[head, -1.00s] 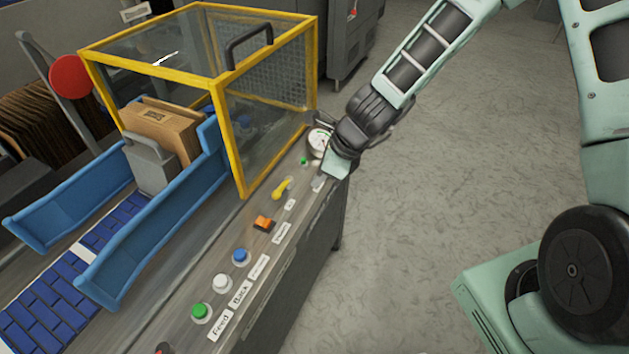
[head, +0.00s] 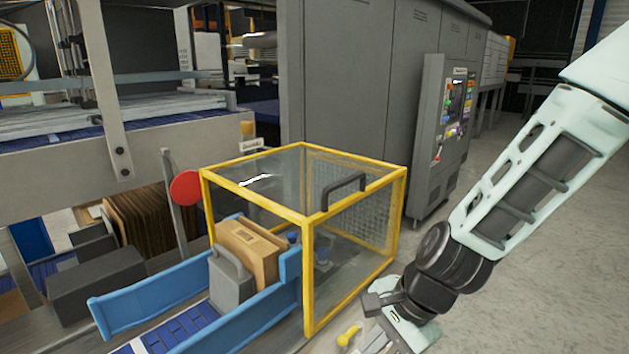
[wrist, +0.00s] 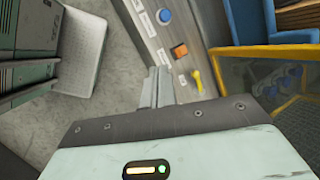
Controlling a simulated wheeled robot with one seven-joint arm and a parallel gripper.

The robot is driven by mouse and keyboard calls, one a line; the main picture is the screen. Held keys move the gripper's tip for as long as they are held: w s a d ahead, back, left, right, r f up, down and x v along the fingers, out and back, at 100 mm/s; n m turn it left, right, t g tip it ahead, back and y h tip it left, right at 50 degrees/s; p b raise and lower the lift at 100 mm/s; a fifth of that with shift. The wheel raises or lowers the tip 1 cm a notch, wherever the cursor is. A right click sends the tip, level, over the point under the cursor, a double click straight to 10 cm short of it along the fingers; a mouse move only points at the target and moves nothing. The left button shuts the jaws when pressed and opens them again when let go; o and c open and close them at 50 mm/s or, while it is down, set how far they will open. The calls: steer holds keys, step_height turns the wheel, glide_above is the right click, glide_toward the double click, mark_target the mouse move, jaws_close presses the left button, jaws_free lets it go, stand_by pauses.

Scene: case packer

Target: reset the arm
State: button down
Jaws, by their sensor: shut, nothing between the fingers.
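My gripper (wrist: 157,75) is shut and empty; its two fingers lie together in the wrist view. They show over the edge of the control panel (wrist: 140,25), but I cannot tell whether they touch it. In the head view my arm comes in from the right, with the wrist bent down beside the yellow-framed guard (head: 308,250). The fingertips are not clear there at the bottom edge.
The panel has a blue button (wrist: 165,16), an orange switch (wrist: 180,51) and a yellow handle (wrist: 197,82). A cardboard case (head: 250,250) stands between blue guides (head: 150,300). A grey cabinet (head: 440,140) stands behind; floor at right is clear.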

steer(key=s+d+r+n+h, duration=0.2)
steer(key=s+r+n, duration=0.2)
steer(key=s+n, duration=0.4)
steer(key=s+d+r+n+g+h, duration=0.1)
steer(key=s+d+r+n+h, duration=0.1)
steer(key=s+r+n, duration=0.3)
steer(key=s+n, duration=0.3)
steer(key=n, duration=0.2)
steer(key=shift+d+r+n, duration=0.2)
steer(key=shift+r+n, duration=0.1)
steer(key=shift+n, duration=0.1)
steer(key=shift+w, duration=0.15)
stand_by(1.0)
steer(key=w+d+f+p, duration=0.1)
steer(key=w+p, duration=0.3)
steer(key=w, duration=1.7)
steer(key=w+d+f+p, duration=0.1)
steer(key=w+p, duration=0.4)
steer(key=w, duration=1.5)
steer(key=shift+w+d+f, duration=0.3)
steer(key=shift+w+d, duration=0.1)
steer(key=shift+d, duration=0.3)
